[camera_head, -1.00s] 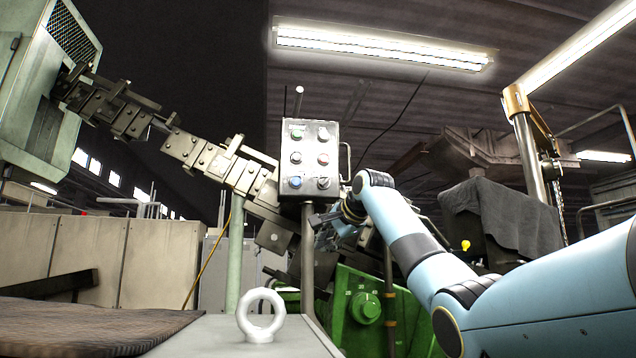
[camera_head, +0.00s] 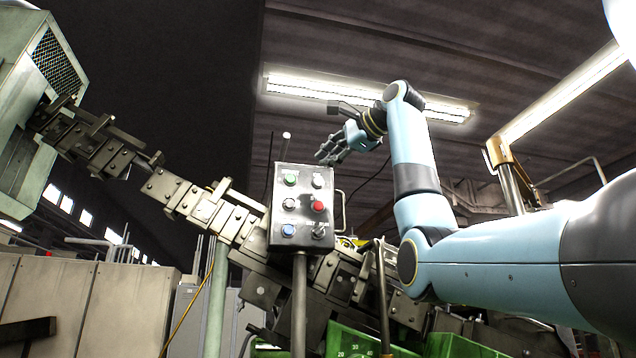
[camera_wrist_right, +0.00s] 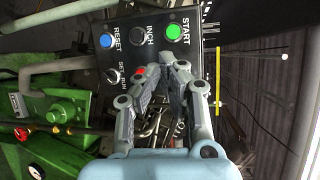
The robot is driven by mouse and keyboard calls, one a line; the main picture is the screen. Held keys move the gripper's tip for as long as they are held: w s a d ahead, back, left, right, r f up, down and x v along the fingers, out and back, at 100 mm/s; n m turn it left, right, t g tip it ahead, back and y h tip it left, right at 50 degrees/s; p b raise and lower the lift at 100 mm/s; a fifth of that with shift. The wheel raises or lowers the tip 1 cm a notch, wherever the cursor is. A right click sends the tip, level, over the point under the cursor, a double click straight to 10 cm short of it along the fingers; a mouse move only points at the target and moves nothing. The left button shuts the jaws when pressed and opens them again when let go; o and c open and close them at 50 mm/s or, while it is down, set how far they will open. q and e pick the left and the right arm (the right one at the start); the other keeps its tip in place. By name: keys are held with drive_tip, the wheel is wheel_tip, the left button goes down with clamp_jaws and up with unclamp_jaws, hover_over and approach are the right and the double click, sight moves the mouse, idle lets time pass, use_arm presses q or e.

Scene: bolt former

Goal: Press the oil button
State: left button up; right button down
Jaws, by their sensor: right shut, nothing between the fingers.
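The control box (camera_head: 299,208) stands on a post, with green, grey and blue controls in its left column and a pale button, a red button and a black switch in its right. In the right wrist view, the box (camera_wrist_right: 120,45) has legible labels START, INCH, RESET and SET RUN. I cannot read an oil label; my fingers cover part of the panel there, including some of the red button (camera_wrist_right: 139,72). My right gripper (camera_head: 328,150) is shut and empty, above and right of the box in the head view. Contact cannot be told. My left gripper is out of view.
A handle (camera_head: 341,208) sticks out of the box's right side. A dark linked machine arm (camera_head: 185,197) runs behind it from the upper left. Green machinery (camera_head: 352,342) lies below. The space above the box looks open.

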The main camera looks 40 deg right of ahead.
sight(318, 182)
drive_tip(key=shift+w+d+p, duration=0.7)
drive_tip(key=shift+w+p, duration=0.25)
drive_tip(key=shift+w, duration=0.35)
drive_tip(key=shift+w+d+p, duration=0.75)
drive_tip(key=shift+w+p, duration=0.2)
drive_tip(key=shift+w, duration=0.35)
drive_tip(key=shift+w+d+p, duration=0.7)
drive_tip(key=shift+w+p, duration=0.25)
drive_tip(key=shift+w, duration=0.35)
drive_tip(key=shift+w, duration=0.1)
drive_tip(key=shift+w+d+p, duration=0.15)
drive_tip(key=shift+w+p, duration=0.1)
drive_tip(key=shift+p, duration=0.1)
drive_tip(key=shift+w+d+p, duration=0.25)
drive_tip(key=shift+w+p, duration=0.1)
drive_tip(key=shift+p, duration=0.05)
drive_tip(key=shift+s+a+b, duration=0.45)
drive_tip(key=shift+s+b, duration=0.25)
drive_tip(key=shift+b, duration=0.05)
